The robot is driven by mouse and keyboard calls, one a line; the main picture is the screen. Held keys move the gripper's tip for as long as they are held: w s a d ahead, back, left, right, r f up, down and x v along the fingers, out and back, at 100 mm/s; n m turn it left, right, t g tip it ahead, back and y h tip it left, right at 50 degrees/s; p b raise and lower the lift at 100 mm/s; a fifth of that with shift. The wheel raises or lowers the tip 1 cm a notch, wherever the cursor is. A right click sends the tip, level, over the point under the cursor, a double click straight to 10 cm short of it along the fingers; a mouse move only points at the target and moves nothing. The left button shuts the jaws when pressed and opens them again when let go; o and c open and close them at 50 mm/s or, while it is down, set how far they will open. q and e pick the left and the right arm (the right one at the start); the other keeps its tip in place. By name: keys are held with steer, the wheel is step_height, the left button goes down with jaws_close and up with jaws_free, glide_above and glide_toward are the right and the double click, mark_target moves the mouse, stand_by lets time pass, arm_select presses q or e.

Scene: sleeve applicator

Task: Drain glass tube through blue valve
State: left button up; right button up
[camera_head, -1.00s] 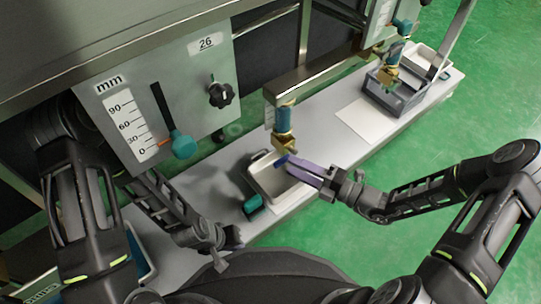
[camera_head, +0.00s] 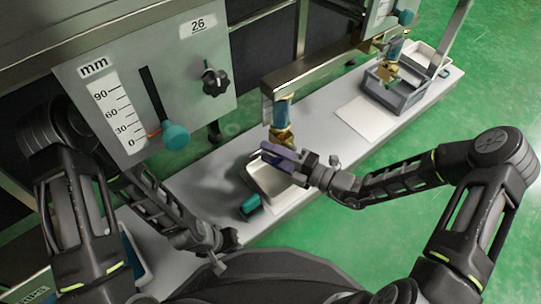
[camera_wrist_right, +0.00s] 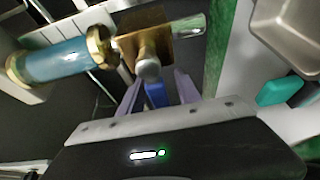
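The glass tube (camera_head: 283,112), filled blue between brass fittings, hangs below the metal beam. In the right wrist view the tube (camera_wrist_right: 62,64) lies sideways, with a brass valve body (camera_wrist_right: 148,45) beside it. The blue valve handle (camera_wrist_right: 156,94) shows between the purple fingers of my right gripper (camera_wrist_right: 158,92). The fingers stand apart, with a gap beside the handle; contact is unclear. In the head view my right gripper (camera_head: 275,153) is just below the brass fitting. My left gripper (camera_head: 225,240) is low over the bench, its fingers too unclear to read.
A pale tray (camera_head: 258,180) sits on the bench under the valve, with a teal block (camera_head: 250,206) beside it. A panel (camera_head: 190,85) with a mm scale, teal slider knob and black knob is at left. A grey bin (camera_head: 398,98) stands farther right.

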steer(key=shift+a, duration=0.1)
jaws_close()
stand_by(0.4)
stand_by(1.0)
